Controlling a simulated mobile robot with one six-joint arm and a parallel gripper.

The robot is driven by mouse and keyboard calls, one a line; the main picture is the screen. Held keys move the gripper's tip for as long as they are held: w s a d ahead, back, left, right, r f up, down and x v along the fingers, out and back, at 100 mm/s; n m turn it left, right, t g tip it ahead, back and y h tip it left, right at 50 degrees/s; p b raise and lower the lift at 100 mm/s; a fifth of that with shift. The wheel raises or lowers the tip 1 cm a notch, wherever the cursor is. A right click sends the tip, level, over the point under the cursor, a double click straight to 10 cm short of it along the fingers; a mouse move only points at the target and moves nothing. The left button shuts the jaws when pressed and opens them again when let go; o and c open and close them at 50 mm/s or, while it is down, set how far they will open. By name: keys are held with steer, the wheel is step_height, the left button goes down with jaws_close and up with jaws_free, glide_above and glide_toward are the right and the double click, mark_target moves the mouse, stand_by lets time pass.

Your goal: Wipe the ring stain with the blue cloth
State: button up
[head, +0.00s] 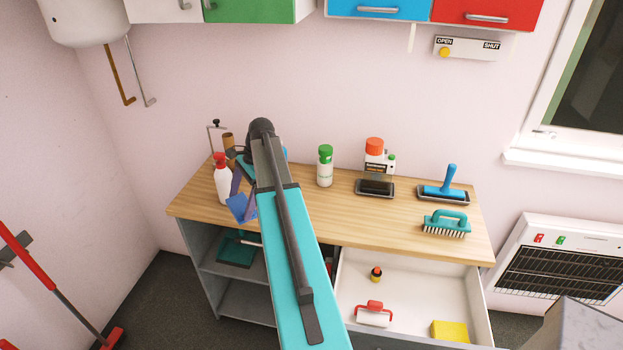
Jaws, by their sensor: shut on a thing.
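The blue cloth (240,208) shows as a small blue patch near the left end of the wooden counter, just right of a red-topped white spray bottle. My gripper (238,190) is at the cloth and shut on it, with the cloth hanging below the fingers. I cannot tell whether the cloth touches the counter. My teal arm covers part of the counter right of the cloth. I cannot see the ring stain; it may be behind the arm.
The spray bottle (222,182) stands close left of my gripper. A green-capped bottle (325,166), a red-capped container (374,152), a teal brush (446,223) and a blue-handled tool (441,189) stand farther right. An open drawer (403,289) juts out below. The counter's front middle is clear.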

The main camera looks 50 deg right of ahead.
steer(key=s+d+m+t+p, duration=0.1)
steer(key=s+d+m+p, duration=0.1)
steer(key=s+d, duration=0.5)
steer(key=s+d+r+m+t+h+p, duration=0.1)
steer(key=s+d+m, duration=0.4)
steer(key=d, duration=0.7)
steer(key=shift+s+d+r+m+h+p, duration=0.2)
steer(key=shift+s+r+m+h+p, duration=0.1)
steer(key=shift+s+p, duration=0.55)
